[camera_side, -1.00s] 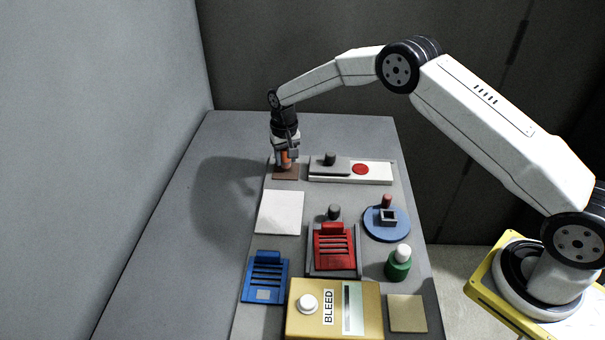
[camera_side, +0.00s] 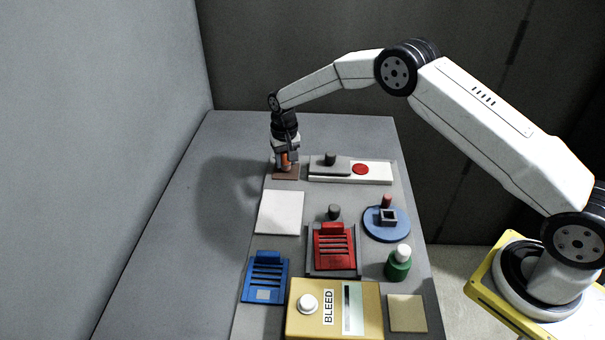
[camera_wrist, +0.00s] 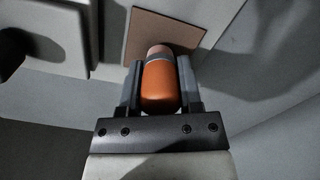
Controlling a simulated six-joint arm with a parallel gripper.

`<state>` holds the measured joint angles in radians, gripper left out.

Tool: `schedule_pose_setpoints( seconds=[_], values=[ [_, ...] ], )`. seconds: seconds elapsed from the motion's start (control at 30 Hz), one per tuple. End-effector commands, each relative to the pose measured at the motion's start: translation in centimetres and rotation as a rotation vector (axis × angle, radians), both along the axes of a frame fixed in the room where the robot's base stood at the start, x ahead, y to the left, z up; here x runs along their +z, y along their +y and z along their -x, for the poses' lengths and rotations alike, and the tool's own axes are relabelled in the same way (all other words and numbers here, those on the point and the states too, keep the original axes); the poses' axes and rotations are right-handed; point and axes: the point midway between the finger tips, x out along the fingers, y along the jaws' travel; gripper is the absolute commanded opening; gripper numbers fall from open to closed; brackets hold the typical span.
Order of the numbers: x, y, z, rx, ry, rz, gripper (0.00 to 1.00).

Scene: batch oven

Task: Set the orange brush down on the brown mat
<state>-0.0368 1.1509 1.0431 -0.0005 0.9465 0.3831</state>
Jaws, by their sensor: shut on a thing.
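The orange brush (camera_wrist: 160,86) is upright between the two fingers of my gripper (camera_wrist: 160,80), which is shut on it. In the side view the brush (camera_side: 285,159) shows as a small orange patch in my gripper (camera_side: 285,162). The brown mat (camera_side: 286,173) lies flat at the far left of the work area, directly below the brush. In the wrist view the mat (camera_wrist: 142,32) is behind the brush's pale tip. I cannot tell whether the tip touches the mat.
A white panel with a grey slider and red disc (camera_side: 378,172) is close right of the mat. A white square (camera_side: 281,212) lies in front. Nearer are a red slotted piece (camera_side: 334,246), blue slotted piece (camera_side: 265,277), blue disc (camera_side: 374,230), green bottle (camera_side: 398,266) and BLEED box (camera_side: 364,325). Left is clear.

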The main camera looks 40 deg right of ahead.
Motion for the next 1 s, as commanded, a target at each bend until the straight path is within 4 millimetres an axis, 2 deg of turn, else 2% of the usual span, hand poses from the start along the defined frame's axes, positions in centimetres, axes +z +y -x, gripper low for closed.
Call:
schedule_pose_setpoints(
  seconds=[0.8,0.83,0.93,1.0],
  values=[
    [-0.86,0.00,-0.02,0.000,0.000,0.000,0.00],
    [-0.85,0.00,-0.02,0.000,-0.001,0.000,0.51],
    [-0.84,0.00,-0.02,0.000,-0.001,0.000,0.83],
    [-0.84,0.00,-0.02,0.000,0.000,0.000,0.86]
  ],
)
